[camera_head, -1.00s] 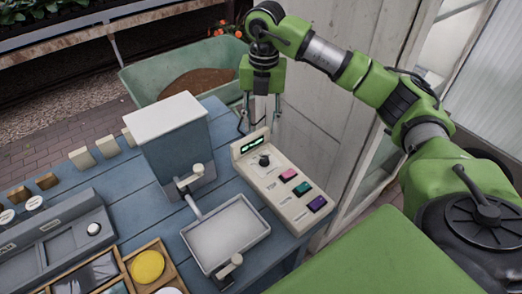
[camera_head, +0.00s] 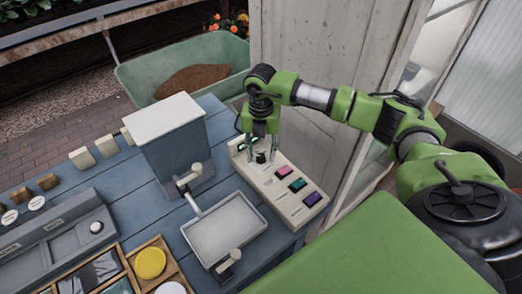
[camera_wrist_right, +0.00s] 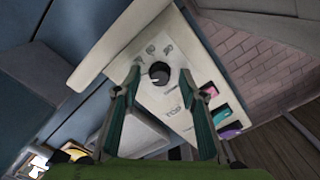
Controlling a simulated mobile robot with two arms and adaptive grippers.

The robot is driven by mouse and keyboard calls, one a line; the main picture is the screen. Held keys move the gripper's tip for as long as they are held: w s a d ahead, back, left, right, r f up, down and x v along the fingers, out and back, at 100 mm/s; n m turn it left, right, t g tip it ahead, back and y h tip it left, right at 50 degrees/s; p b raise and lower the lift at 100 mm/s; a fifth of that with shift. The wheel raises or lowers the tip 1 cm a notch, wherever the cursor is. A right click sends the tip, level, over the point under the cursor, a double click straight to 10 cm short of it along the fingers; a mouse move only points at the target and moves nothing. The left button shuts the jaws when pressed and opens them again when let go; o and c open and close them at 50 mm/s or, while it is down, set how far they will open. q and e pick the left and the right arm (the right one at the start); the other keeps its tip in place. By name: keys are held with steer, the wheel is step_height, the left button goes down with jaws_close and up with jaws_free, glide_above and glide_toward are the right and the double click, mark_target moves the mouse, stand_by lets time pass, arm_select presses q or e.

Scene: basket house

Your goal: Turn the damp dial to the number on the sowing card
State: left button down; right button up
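The damp dial is a dark round knob (camera_wrist_right: 159,74) on a cream control panel (camera_head: 292,204). In the right wrist view it sits between the fingers of my right gripper (camera_wrist_right: 165,95), which are apart on either side of it. In the head view my right gripper (camera_head: 261,155) is over the dial end of the panel and largely hides the dial. I cannot tell whether the fingertips touch it. The display behind the dial is mostly hidden. I cannot make out a sowing card. My left gripper is not in view.
Pink, teal and purple buttons (camera_head: 298,185) line the panel. A grey tray (camera_head: 225,233) and a tall grey box with a white lid (camera_head: 170,140) stand to its left. A green wheelbarrow (camera_head: 190,75) is behind the blue table (camera_head: 150,200).

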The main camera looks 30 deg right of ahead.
steer(key=shift+f, duration=0.1)
jaws_close()
